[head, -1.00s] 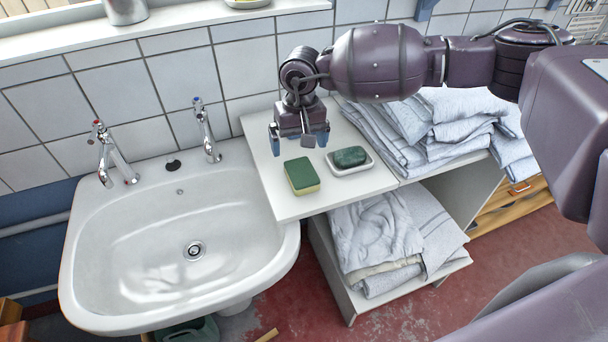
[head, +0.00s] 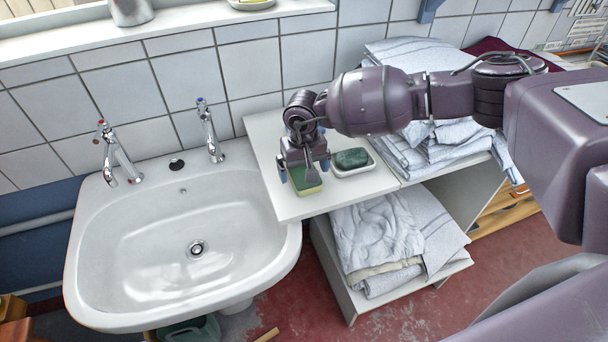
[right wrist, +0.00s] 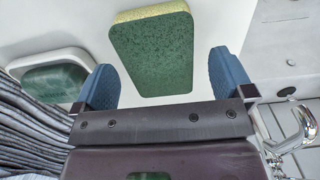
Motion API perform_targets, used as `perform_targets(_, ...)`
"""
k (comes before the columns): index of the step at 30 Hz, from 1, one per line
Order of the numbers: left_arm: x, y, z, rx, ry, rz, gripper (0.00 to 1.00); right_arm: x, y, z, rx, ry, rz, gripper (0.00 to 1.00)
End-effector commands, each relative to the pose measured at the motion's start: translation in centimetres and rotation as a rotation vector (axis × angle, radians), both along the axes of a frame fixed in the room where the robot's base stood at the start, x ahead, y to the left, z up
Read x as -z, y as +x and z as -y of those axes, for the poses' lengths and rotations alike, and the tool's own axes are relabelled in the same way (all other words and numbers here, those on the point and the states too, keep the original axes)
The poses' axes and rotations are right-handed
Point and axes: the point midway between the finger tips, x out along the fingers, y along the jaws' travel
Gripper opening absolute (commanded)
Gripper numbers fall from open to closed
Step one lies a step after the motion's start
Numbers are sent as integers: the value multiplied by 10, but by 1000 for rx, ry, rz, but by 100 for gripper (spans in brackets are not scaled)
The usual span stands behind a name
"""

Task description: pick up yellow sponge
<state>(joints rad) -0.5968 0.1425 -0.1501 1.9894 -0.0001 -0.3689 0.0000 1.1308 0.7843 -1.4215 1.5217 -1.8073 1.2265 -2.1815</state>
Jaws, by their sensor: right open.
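The yellow sponge (head: 308,188) has a green scouring top and lies on the white shelf top beside the sink. In the head view my right gripper (head: 304,178) is over it and hides part of it. In the right wrist view the sponge (right wrist: 152,52) lies green side up, just beyond and between the two blue fingertips (right wrist: 160,82). The fingers are apart, with a gap to the sponge on each side. My right gripper is open and empty. My left gripper is not in view.
A dark green soap in a white dish (head: 368,169) stands close to the right of the sponge. Folded towels (head: 425,150) are stacked further right. The white sink (head: 130,280) with two taps is at the left. The tiled wall (head: 200,75) stands behind.

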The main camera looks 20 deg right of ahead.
Motion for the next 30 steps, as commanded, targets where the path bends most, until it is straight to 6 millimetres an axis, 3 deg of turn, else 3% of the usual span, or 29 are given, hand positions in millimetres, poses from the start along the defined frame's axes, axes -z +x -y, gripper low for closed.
perform_targets(4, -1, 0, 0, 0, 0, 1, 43, 17, 0, 0, 1, -1, 0, 99)
perform_targets(11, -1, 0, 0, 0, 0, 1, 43, 19, 1, 1, 1, -1, 1, 99)
perform_targets(21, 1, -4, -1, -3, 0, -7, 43, 18, 1, 1, 1, -1, 1, 48)
perform_targets(23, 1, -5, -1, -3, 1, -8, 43, 18, 1, 1, 1, -1, 1, 43)
perform_targets(30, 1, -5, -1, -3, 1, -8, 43, 16, 1, 1, 1, 0, 1, 43)
